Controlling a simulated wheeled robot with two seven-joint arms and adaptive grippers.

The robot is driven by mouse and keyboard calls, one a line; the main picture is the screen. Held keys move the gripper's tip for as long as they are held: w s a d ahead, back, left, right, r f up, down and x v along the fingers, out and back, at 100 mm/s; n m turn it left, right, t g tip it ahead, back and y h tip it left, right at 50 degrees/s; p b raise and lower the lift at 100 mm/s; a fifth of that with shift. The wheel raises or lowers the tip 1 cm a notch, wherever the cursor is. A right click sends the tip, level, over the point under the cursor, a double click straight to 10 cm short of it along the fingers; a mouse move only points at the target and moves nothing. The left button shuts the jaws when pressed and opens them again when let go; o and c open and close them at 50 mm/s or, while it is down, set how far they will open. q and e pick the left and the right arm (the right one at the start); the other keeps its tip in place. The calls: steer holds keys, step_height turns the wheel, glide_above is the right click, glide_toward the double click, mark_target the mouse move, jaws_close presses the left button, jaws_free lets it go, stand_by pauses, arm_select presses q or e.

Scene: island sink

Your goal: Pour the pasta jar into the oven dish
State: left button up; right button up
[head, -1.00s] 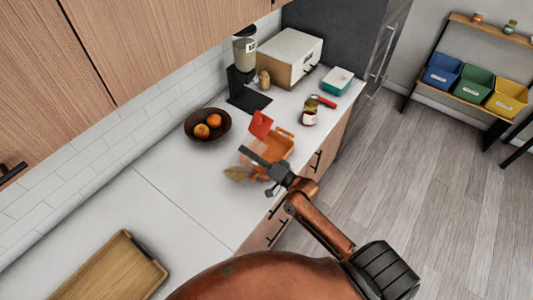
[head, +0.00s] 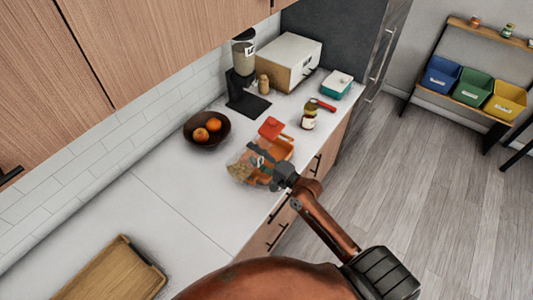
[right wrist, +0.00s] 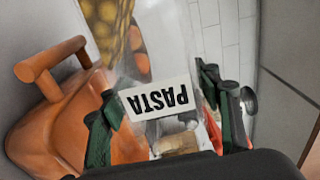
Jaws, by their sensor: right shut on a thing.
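The pasta jar is clear, with a white PASTA label (right wrist: 155,98) and yellow pasta in it. In the head view the jar (head: 241,166) is at the counter's front part, just left of the orange oven dish, and looks tilted, with pasta at its lower left. My right gripper (head: 262,163) is shut on the jar; in the right wrist view its fingers (right wrist: 165,112) are on both sides of it. The oven dish (head: 283,148) is partly hidden behind the gripper and jar; its handle and side show in the right wrist view (right wrist: 65,115). My left gripper is not in view.
A dark bowl with oranges (head: 222,137) is left of the dish. A red object (head: 271,128) is just behind it. The counter's left middle is clear.

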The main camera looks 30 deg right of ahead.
mark_target(263, 143)
steer(key=shift+w+d+f+m, duration=0.15)
steer(key=shift+d+m, duration=0.1)
steer(key=shift+m, duration=0.35)
steer(key=shift+w+d+r+m+p, duration=0.1)
steer(key=shift+d+r+m+p, duration=0.3)
steer(key=shift+m+p, duration=0.5)
steer(key=shift+w+d+r+m+p, duration=0.1)
steer(key=shift+d+r+m+p, duration=0.3)
steer(key=shift+m+p, duration=0.45)
steer(key=shift+w+d+r+m+p, duration=0.2)
steer(key=shift+d+m+p, duration=0.25)
steer(key=shift+m, duration=0.4)
steer(key=shift+w+d+r+m+p, duration=0.15)
steer(key=shift+d+m+p, duration=0.3)
steer(key=shift+m, duration=0.35)
stand_by(1.7)
steer(key=shift+w+d+r+m+p, duration=0.2)
steer(key=shift+d+m+p, duration=0.25)
steer(key=shift+m, duration=0.55)
stand_by(0.5)
steer(key=shift+w+d+r+m+p, duration=0.1)
steer(key=shift+d+r+m+p, duration=0.3)
steer(key=shift+d+m+p, duration=0.1)
stand_by(0.3)
